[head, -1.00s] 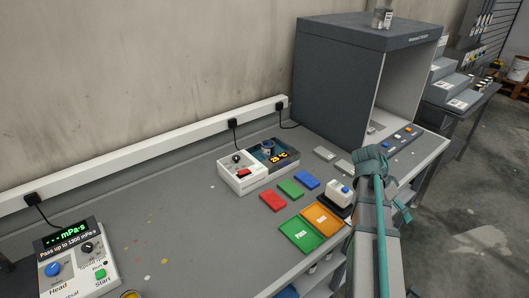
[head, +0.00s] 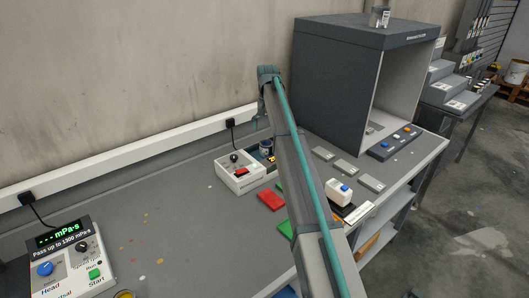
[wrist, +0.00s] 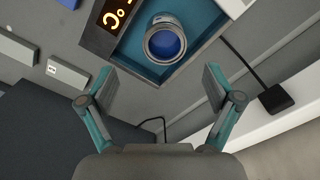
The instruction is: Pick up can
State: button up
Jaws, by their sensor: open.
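A can (head: 266,147) with blue contents stands in the bath unit (head: 251,154) with the orange temperature display, on the bench against the wall. In the wrist view the open-topped can (wrist: 165,41) sits inside the teal-blue basin (wrist: 128,47), beside the lit display. My gripper (wrist: 159,82) is open and empty, its two fingers spread apart. In that picture the can appears just beyond the fingertips, roughly between them, and is not held. In the head view my arm rises in front of the bench, and I cannot make out the gripper.
A grey cabinet (head: 335,85) stands to the right, with another can (head: 380,17) on top. Red (head: 271,200) and green plates lie in front, partly behind my arm. A viscometer (head: 72,262) stands at the left; bench between is mostly clear.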

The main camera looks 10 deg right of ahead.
aim_at(266, 148)
jog(key=f+p, duration=0.1)
jog(key=f, duration=0.2)
jog(key=f+p, duration=0.1)
jog(key=f, duration=0.3)
jog(key=f+p, duration=0.1)
jog(key=f, duration=0.2)
jog(key=shift+w+a+f+p, duration=0.1)
jog(key=shift+a+f+p, duration=0.15)
jog(key=shift+f+p, duration=0.1)
jog(key=c, duration=1.5)
jog(key=shift+o, duration=0.2)
jog(key=shift+r, duration=0.15)
